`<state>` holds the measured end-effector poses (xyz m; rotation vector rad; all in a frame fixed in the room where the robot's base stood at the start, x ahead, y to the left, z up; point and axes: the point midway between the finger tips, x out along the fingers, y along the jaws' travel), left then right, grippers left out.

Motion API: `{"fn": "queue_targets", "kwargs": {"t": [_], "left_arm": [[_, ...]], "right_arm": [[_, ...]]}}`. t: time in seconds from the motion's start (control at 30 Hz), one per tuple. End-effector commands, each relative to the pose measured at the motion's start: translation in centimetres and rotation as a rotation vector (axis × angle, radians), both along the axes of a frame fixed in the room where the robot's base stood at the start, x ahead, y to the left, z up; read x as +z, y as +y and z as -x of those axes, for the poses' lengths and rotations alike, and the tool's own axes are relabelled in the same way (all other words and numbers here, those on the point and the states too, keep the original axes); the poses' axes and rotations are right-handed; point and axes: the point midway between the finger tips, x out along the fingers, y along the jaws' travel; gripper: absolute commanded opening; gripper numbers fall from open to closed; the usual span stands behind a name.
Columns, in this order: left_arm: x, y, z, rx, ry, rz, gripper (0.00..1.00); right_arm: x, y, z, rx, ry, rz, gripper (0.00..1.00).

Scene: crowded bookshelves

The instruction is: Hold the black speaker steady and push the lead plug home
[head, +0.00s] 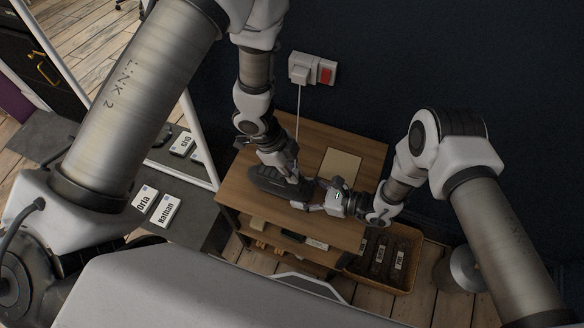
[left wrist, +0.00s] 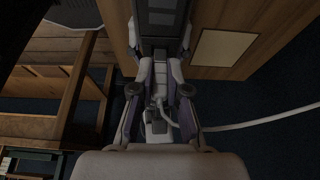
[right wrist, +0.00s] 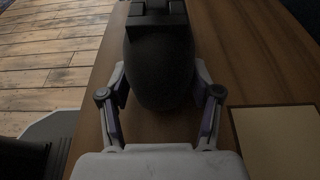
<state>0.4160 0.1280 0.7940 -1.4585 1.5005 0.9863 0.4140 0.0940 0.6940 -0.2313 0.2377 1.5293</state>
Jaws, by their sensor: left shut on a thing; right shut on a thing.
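The black speaker (head: 268,183) lies on the small wooden table (head: 318,136). In the right wrist view, my right gripper (right wrist: 160,95) has a finger on each side of the speaker's dark rounded body (right wrist: 160,62). It is shut on the speaker. My left gripper (left wrist: 160,78) is shut on the pale lead plug (left wrist: 159,70), with the speaker's dark panelled end (left wrist: 160,18) just beyond. The lead (left wrist: 255,125) runs off to the right in that view.
A wall socket with a red switch (head: 326,74) is behind the table, with a white lead hanging down. A cream sheet (head: 342,164) lies on the table. A basket (head: 385,257) stands at the right. Name cards (head: 166,211) lie at the left.

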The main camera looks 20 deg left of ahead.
Motion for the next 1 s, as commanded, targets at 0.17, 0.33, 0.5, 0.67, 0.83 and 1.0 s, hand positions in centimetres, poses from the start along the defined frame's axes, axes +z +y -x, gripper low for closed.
{"fn": "queue_targets", "kwargs": {"t": [0.17,0.33,0.5,0.67,0.83,1.0], "left_arm": [[-0.5,0.0,0.0,0.002,0.001,0.000,0.00],[-0.9,0.0,0.0,0.001,0.001,0.000,0.00],[-1.3,0.0,0.0,0.001,0.000,0.000,0.00],[-1.6,0.0,0.0,0.001,-0.001,-0.001,0.25],[-1.6,0.0,0.0,0.001,0.000,-0.001,0.44],[-1.6,0.0,0.0,0.001,0.000,-0.001,0.44]], "right_arm": [[-0.1,0.0,0.1,0.000,0.002,0.002,0.38],[-0.1,0.0,0.1,0.000,0.002,0.002,0.38],[-0.1,0.0,0.1,0.000,0.002,0.002,0.38],[-0.1,0.0,0.1,0.000,0.002,0.002,0.38],[-0.1,0.0,0.1,0.000,0.002,0.002,0.38],[-0.1,0.0,0.1,0.000,0.002,0.002,0.38]]}}
